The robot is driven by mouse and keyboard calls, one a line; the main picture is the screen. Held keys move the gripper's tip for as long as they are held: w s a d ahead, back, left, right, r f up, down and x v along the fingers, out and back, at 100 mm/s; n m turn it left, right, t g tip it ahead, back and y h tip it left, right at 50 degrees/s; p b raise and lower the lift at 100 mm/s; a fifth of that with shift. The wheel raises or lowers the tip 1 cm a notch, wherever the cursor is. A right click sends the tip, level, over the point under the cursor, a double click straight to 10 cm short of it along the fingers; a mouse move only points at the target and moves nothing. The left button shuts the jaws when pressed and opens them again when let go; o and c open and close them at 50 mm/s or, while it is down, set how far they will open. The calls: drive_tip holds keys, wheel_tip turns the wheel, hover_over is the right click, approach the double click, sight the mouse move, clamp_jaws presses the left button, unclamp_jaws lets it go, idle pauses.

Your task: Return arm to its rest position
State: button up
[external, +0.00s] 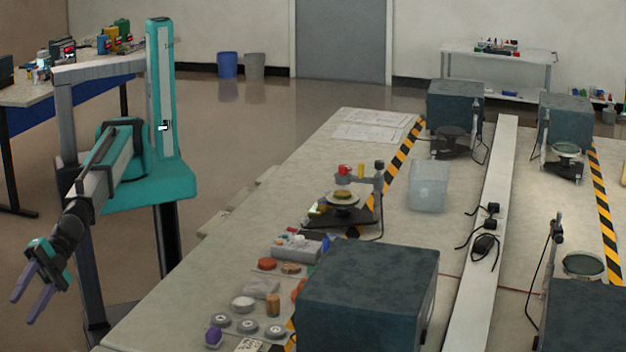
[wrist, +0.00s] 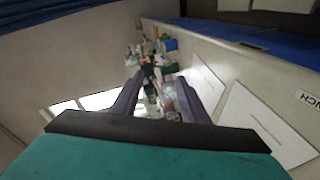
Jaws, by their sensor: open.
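My arm reaches down and to the left from the teal column in the external view. My gripper (external: 30,302) hangs at the lower left, left of the workbench (external: 185,300) and clear of it. Its two purple fingers are apart with nothing between them. In the wrist view, my gripper (wrist: 160,98) also shows open and empty, its fingers framing a distant surface with small, blurred items on it.
The workbench holds a dark box (external: 365,290), several small discs and parts, a plate stand (external: 345,205) and a clear bin (external: 429,185). Another table (external: 25,98) with equipment stands at the back left. Floor between the two is open, with a blue bin (external: 227,65) near the wall.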

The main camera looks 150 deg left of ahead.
drive_tip(key=s+a+f+m+g+y, duration=0.2)
drive_tip(key=s+f, duration=0.3)
drive_tip(key=f, duration=0.7)
drive_tip(key=s+a+f+m+g+y, duration=0.1)
drive_tip(key=s+a+f+g, duration=0.3)
drive_tip(key=f, duration=0.7)
drive_tip(key=s+a+f+m+g+y, duration=0.1)
drive_tip(key=s+a+f+y, duration=0.1)
drive_tip(key=s+a+f, duration=0.35)
drive_tip(key=s+a+f+m+g+y, duration=0.1)
drive_tip(key=s+a+f+y, duration=0.15)
drive_tip(key=s+f, duration=0.6)
drive_tip(key=s+a+f+g, duration=0.3)
drive_tip(key=s+a+f, duration=0.1)
drive_tip(key=s+a, duration=0.5)
drive_tip(key=s+a+f+m+g+y+p, duration=0.1)
drive_tip(key=s+a+f+g, duration=0.2)
drive_tip(key=s+a, duration=0.6)
drive_tip(key=s+a+f+g, duration=0.4)
drive_tip(key=s+a+f, duration=0.3)
drive_tip(key=s, duration=0.9)
drive_tip(key=shift+s+a+f+m+y, duration=0.25)
drive_tip(key=shift+a+m+y, duration=0.15)
drive_tip(key=shift+a, duration=0.6)
drive_tip(key=shift+w, duration=0.1)
drive_tip(key=shift+c, duration=0.5)
